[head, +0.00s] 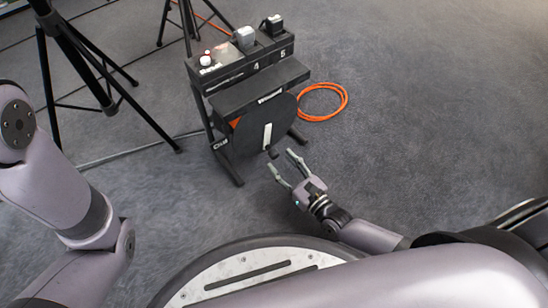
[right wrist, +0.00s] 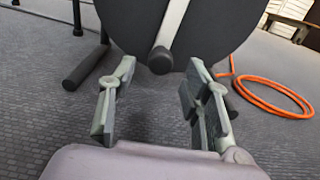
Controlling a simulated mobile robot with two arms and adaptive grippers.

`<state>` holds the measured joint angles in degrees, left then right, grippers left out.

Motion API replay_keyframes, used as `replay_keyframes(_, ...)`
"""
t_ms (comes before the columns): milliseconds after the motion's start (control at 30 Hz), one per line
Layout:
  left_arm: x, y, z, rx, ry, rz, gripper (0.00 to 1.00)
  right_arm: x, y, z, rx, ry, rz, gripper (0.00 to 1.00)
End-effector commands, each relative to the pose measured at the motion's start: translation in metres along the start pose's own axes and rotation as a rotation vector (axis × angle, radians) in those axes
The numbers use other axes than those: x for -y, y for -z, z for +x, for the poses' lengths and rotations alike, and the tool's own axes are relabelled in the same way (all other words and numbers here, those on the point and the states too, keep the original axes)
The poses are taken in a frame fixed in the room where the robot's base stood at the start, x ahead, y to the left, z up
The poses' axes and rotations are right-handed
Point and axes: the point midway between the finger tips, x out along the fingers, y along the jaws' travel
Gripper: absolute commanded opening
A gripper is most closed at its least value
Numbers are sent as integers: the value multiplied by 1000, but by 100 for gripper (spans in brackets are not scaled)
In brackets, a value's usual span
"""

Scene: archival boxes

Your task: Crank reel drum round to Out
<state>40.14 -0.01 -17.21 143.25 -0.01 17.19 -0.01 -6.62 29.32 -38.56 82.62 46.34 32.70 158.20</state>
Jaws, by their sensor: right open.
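The reel drum (head: 252,128) is a dark disc in a black stand. It carries a pale crank arm (head: 267,136) that points down to a dark handle (head: 270,153) near the rim. My right gripper (head: 281,159) is open and empty, its fingertips close to the handle. In the right wrist view the handle (right wrist: 160,60) appears centred between the open fingertips (right wrist: 160,70), and the drum (right wrist: 215,28) fills the top. I cannot tell whether the fingers reach around it. No "Out" mark is readable. My left arm shows at left; its gripper is out of view.
The stand's top shelf (head: 240,65) holds small devices and a red light. An orange cable coil (head: 322,101) lies on the carpet right of the stand. Black tripods (head: 85,60) stand at left and behind. Carpet at right is clear.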

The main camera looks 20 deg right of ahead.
Motion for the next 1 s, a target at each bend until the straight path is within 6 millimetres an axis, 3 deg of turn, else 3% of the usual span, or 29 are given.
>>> replay_keyframes(100, -3, 4, -12, 0, 0, 0, 40, 0, 2, 22, 3, 1, 0, 44)
replay_keyframes(300, -4, 7, -18, -1, -1, 0, 40, 0, 1, 42, 1, 1, 0, 44)
replay_keyframes(667, -4, 7, -18, -1, -1, 0, 40, 0, 0, 46, 0, 0, 0, 44)
replay_keyframes(1000, -4, 6, -18, 0, -1, 0, 40, 0, 0, 45, 0, 0, 0, 21)
